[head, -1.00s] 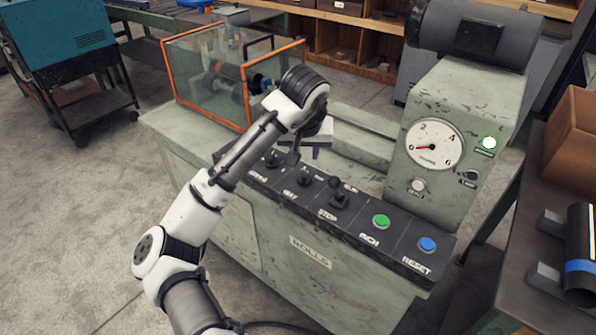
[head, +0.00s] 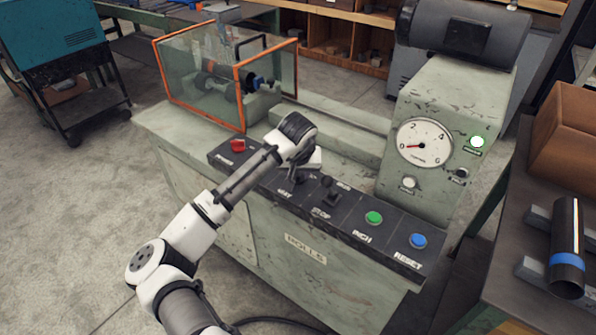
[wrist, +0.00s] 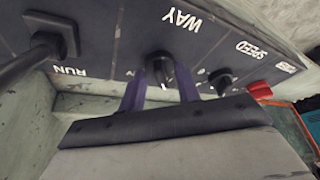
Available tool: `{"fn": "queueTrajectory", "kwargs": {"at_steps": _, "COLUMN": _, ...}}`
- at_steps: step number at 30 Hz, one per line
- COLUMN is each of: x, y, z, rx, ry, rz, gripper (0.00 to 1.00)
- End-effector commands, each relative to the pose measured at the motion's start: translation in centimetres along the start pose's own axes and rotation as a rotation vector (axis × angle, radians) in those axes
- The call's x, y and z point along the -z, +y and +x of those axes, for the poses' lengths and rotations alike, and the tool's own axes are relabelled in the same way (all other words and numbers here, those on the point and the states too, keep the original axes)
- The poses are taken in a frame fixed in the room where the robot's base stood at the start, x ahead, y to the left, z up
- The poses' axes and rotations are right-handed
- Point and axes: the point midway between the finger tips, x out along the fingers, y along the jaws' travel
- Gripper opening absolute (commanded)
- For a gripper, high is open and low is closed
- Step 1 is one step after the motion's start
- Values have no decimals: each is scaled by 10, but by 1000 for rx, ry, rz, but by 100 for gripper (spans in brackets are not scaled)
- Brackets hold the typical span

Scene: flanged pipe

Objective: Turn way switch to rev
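The way switch, a black rotary knob with a white pointer line, sits beside the WAY label in the wrist view (wrist: 160,68). The purple fingers of my gripper (wrist: 160,80) stand on either side of this knob, with what look like narrow gaps. The gripper looks open around the knob; firm contact cannot be made out. In the head view my gripper (head: 298,176) is down at the console above the WAY label, and the hand largely hides the knob. The switch's position markings are too small to read.
On the black console, the speed knob (wrist: 221,80) and red knob (head: 238,145) lie to one side. The run/stop lever (head: 332,194), green INCH button (head: 374,218) and blue RESET button (head: 418,240) lie to the other. A gauge (head: 424,142) stands behind.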

Motion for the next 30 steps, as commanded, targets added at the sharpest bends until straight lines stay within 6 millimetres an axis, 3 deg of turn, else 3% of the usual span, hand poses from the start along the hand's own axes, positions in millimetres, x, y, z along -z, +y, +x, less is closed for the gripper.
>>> {"fn": "queueTrajectory", "kwargs": {"at_steps": 1, "x": 0, "y": 0, "z": 0, "rx": 0, "ry": 0, "rz": 0, "gripper": 31}}
{"fn": "queueTrajectory", "kwargs": {"at_steps": 9, "x": 0, "y": 0, "z": 0, "rx": 0, "ry": 0, "rz": 0, "gripper": 0}}
{"fn": "queueTrajectory", "kwargs": {"at_steps": 20, "x": 0, "y": 0, "z": 0, "rx": -16, "ry": -2, "rz": 31, "gripper": 0}}
{"fn": "queueTrajectory", "kwargs": {"at_steps": 30, "x": 0, "y": -4, "z": 0, "rx": -102, "ry": -1, "rz": 229, "gripper": 0}}
